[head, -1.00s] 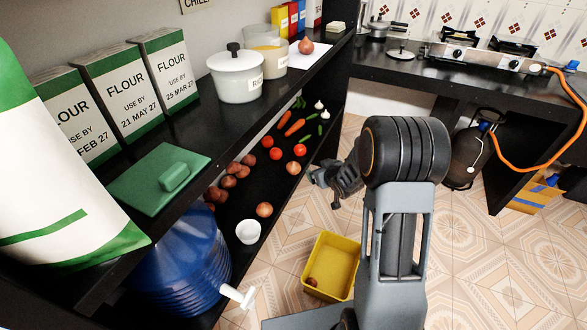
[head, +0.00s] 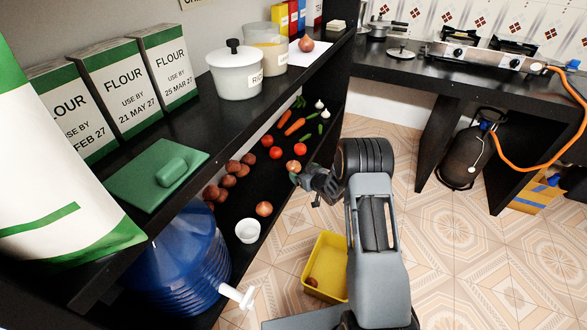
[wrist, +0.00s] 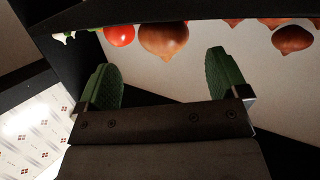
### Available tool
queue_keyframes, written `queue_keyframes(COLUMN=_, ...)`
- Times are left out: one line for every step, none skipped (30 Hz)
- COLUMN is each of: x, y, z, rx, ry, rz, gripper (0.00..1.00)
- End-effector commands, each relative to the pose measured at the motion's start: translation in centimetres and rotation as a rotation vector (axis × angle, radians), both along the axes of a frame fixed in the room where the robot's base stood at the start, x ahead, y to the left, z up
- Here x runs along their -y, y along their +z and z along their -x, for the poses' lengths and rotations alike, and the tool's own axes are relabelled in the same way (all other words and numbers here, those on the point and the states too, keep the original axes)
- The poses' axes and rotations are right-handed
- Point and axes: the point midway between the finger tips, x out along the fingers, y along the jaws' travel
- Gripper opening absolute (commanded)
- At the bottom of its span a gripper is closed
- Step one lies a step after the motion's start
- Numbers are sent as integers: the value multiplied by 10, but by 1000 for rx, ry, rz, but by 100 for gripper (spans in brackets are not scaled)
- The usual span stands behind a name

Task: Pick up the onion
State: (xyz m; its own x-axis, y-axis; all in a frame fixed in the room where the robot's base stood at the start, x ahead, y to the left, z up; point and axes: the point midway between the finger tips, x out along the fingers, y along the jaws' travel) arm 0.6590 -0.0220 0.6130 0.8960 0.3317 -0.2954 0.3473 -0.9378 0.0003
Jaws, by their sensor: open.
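A brown onion (head: 293,165) lies on the lower black shelf near the tomatoes, just beyond my gripper (head: 298,177). In the wrist view, an onion (wrist: 163,42) shows ahead of the gap between the green finger pads of my gripper (wrist: 167,75). The gripper is open and empty, and the onion looks beyond the fingertips. Another onion (head: 264,209) lies nearer on the lower shelf beside a white bowl. One more onion (head: 306,45) sits on white paper on the upper shelf.
Tomatoes (head: 301,149), carrots and several brown round items (head: 230,174) share the lower shelf. The upper shelf (head: 200,116) overhangs it. A yellow bin (head: 325,268) with a small brown item inside stands on the floor. A blue water container (head: 180,262) is at the near left.

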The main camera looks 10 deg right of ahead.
Motion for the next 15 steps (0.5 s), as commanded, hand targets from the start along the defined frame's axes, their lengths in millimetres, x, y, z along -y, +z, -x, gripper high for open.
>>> queue_keyframes(x=-1, y=-1, z=-2, rx=0, ry=0, rz=0, gripper=92)
queue_keyframes(x=-1, y=-1, z=-3, rx=0, ry=0, rz=0, gripper=92)
queue_keyframes(x=-2, y=-2, z=-4, rx=-1, ry=0, rz=0, gripper=92)
queue_keyframes(x=-4, y=-3, z=-7, rx=-1, ry=1, rz=0, gripper=92)
queue_keyframes(x=-5, y=-4, z=-9, rx=0, ry=1, rz=0, gripper=92)
queue_keyframes(x=-8, y=-6, z=-14, rx=1, ry=1, rz=-1, gripper=92)
queue_keyframes(x=-10, y=-7, z=-17, rx=1, ry=1, rz=-1, gripper=92)
queue_keyframes(x=-12, y=-9, z=-21, rx=0, ry=1, rz=0, gripper=92)
queue_keyframes(x=-15, y=-10, z=-26, rx=1, ry=1, rz=0, gripper=92)
queue_keyframes(x=-17, y=-11, z=-29, rx=1, ry=1, rz=0, gripper=92)
queue_keyframes(x=-17, y=-12, z=-33, rx=1, ry=0, rz=0, gripper=92)
queue_keyframes(x=-18, y=-14, z=-37, rx=0, ry=-1, rz=0, gripper=92)
queue_keyframes(x=-19, y=-14, z=-39, rx=0, ry=-1, rz=-1, gripper=92)
queue_keyframes(x=-20, y=-15, z=-42, rx=1, ry=-1, rz=-1, gripper=92)
queue_keyframes(x=-21, y=-15, z=-44, rx=0, ry=-1, rz=-1, gripper=92)
